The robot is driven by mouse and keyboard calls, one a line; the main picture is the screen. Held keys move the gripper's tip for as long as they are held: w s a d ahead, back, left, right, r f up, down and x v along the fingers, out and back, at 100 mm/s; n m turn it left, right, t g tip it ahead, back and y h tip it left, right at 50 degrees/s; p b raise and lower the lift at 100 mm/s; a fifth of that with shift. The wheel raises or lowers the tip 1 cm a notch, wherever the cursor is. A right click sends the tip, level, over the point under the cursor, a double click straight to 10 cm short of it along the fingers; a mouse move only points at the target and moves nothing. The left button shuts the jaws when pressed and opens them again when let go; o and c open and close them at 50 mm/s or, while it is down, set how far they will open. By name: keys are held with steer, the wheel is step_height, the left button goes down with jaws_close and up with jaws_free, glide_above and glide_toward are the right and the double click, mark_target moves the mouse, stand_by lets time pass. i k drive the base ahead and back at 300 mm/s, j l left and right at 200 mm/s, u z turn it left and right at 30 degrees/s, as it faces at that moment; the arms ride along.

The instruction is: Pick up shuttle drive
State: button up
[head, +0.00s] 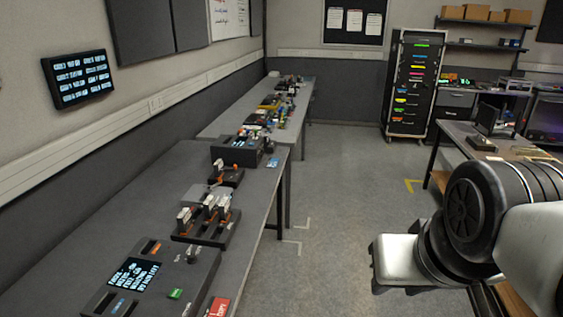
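I cannot tell for certain which object is the shuttle drive. Several small upright drive-like pieces with pale tops and orange parts (211,205) stand in a dark holder (213,237) on the near left bench (150,205). A dark device with a lit text screen (135,273) and a green key or label (175,294) lies in front of them. A red labelled piece (218,307) is at the bottom edge, partly cut off. My arm shows at the right, over the floor and apart from the bench. I cannot make out gripper fingers.
A dark box (238,151) stands at the bench's far end. A second bench (225,122) behind holds several small items. A rack with coloured labels (410,85) stands at the back. A table (465,140) is at the right. The floor (340,190) between is clear.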

mark_target(224, 206)
steer(key=i+u, duration=0.1)
steer(key=i, duration=0.4)
steer(key=i+l+u, duration=0.15)
steer(key=i, duration=0.35)
steer(key=i+l+u, duration=0.1)
steer(key=i, duration=0.4)
steer(key=i+l+u, duration=0.1)
steer(key=i+u, duration=0.25)
steer(key=i+l+u, duration=0.2)
steer(key=u, duration=0.2)
steer(key=i+l+u, duration=0.5)
steer(key=l+u, duration=0.2)
steer(key=i+l, duration=0.05)
steer(key=l, duration=0.05)
